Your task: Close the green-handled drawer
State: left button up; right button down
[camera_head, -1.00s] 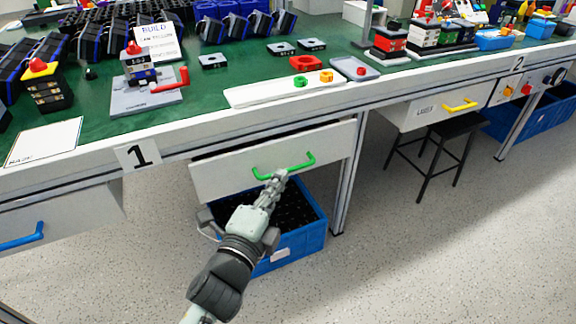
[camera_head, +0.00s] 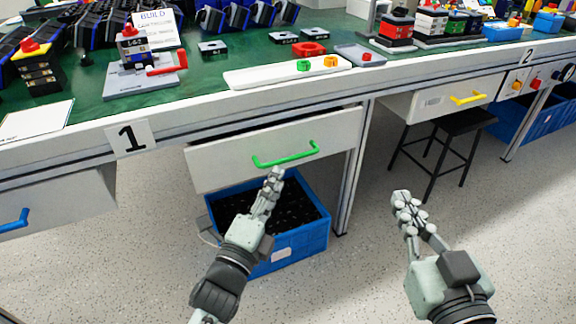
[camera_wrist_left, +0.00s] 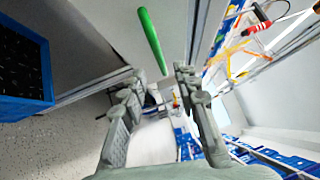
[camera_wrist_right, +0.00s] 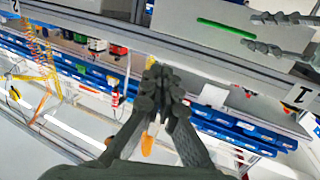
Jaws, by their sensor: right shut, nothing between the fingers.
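The drawer (camera_head: 212,167) with the green handle (camera_head: 285,156) is under the green-topped bench and stands partly out, with a dark gap above its front. The handle also shows in the left wrist view (camera_wrist_left: 152,40) and the right wrist view (camera_wrist_right: 226,28). My left gripper (camera_head: 275,178) is just below and in front of the handle, apart from it as far as I can tell. In the left wrist view its fingers (camera_wrist_left: 160,78) are spread with nothing between them. My right gripper (camera_head: 402,198) is shut and empty, right of the drawer over open floor.
A blue crate (camera_head: 302,243) stands on the floor beneath the drawer. A bench leg (camera_head: 356,170) is right of the drawer. Other drawers have a blue handle (camera_head: 14,221) and a yellow handle (camera_head: 469,98). A black stool (camera_head: 437,142) stands at right.

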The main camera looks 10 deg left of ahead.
aim_at(288, 159)
pick_arm(q)
jog(key=x, duration=0.7)
jog(key=shift+w, duration=0.4)
pick_arm(e)
jog(key=shift+s+a+r+t+y, duration=0.1)
jog(key=shift+a+r+t+y, duration=0.1)
jog(key=shift+r, duration=0.25)
jog(key=shift+a+r+t+y, duration=0.1)
jog(key=shift+a+r, duration=0.05)
jog(key=shift+r, duration=0.25)
pick_arm(q)
jog(key=shift+c, duration=0.2)
grip_shut()
